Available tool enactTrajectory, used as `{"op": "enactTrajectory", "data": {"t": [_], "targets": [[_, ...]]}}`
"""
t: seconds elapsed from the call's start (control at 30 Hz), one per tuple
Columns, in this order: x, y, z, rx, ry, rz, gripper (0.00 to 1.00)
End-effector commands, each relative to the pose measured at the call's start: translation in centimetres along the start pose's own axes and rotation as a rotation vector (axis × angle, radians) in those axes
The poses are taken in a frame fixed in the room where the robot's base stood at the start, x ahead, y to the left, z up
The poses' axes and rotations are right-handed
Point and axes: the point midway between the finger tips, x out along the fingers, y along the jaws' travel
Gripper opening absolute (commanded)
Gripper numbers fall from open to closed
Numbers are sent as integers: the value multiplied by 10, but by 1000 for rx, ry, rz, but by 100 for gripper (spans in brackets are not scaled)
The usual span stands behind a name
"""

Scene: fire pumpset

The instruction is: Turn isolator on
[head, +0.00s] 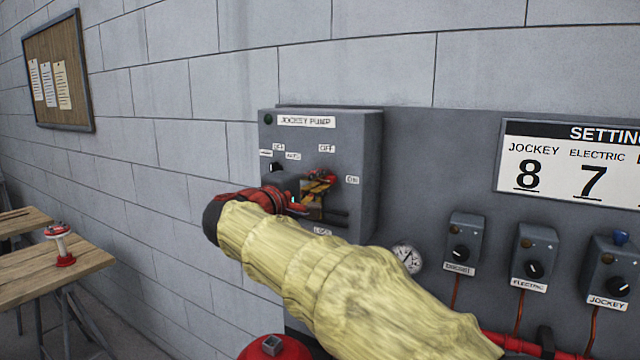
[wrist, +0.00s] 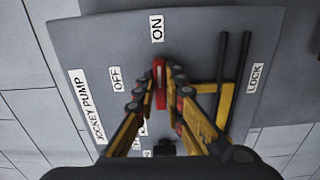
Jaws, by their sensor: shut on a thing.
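The jockey pump panel (head: 362,130) is a grey box on the wall, and its face fills the wrist view (wrist: 205,30). Its red isolator handle (wrist: 160,84) lies in line with the ON label (wrist: 157,28), not with the OFF label (wrist: 116,79). My gripper (wrist: 161,92) is shut on the handle, with a yellow-and-black finger on each side. In the head view my gripper (head: 312,190) is at the panel face, partly hidden by my sleeved arm. The red handle (head: 322,174) shows just above the fingers.
Black bars (wrist: 234,80) and a yellow part stand by the LOCK label (wrist: 256,78). Small diesel (head: 463,240), electric (head: 533,255) and jockey (head: 612,270) switch boxes and a gauge (head: 407,257) are to the right. A wooden table (head: 60,270) stands at left.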

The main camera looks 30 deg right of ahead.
Motion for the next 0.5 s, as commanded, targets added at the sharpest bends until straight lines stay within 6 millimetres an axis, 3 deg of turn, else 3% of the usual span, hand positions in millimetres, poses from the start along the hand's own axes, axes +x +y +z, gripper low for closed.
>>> {"op": "enactTrajectory", "data": {"t": [0.17, 0.2, 0.5], "targets": [[0, -2, 0, -1, -1, -2, 0], [0, -2, 0, -1, -1, -2, 13], [0, -1, 0, -1, 0, -1, 30]]}}
